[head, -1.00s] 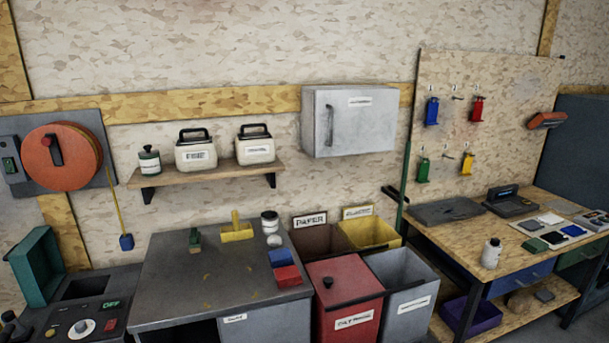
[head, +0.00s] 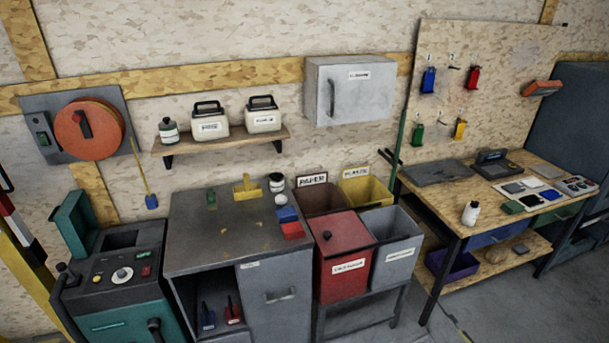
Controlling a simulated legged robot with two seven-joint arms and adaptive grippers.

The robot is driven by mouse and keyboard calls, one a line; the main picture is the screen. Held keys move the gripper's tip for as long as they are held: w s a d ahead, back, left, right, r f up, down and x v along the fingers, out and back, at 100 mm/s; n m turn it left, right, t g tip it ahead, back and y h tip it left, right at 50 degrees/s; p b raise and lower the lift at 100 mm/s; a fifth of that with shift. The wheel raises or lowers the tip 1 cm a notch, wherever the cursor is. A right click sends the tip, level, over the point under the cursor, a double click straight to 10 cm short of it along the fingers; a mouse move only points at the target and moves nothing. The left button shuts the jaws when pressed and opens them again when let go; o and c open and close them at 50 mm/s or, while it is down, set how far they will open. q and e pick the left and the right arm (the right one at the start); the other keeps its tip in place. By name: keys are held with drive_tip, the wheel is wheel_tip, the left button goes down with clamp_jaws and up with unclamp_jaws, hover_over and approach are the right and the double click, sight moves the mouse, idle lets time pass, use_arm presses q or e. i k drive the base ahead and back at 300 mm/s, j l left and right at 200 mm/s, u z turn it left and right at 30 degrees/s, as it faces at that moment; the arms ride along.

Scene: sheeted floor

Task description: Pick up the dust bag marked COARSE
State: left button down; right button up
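Two white box-shaped containers with black handles stand side by side on a wooden wall shelf (head: 222,145). They look like the dust bags. The left one (head: 209,126) and the right one (head: 262,119) each carry a small front label, too small to read with certainty, so I cannot tell which is marked COARSE. Both are upright. Neither of my grippers is in the head view.
A small jar (head: 169,131) stands left of the containers. Below the shelf is a grey workbench (head: 215,235) with small items on top. A control console (head: 120,275) stands left, bins (head: 345,265) right, and a wall cabinet (head: 350,90) right of the shelf.

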sight(265, 117)
drive_tip(key=i+z, duration=0.35)
drive_tip(key=i+j+z, duration=0.25)
drive_tip(key=i+z, duration=0.15)
drive_tip(key=i+j+z, duration=0.35)
drive_tip(key=i+l, duration=0.05)
drive_tip(key=i, duration=0.05)
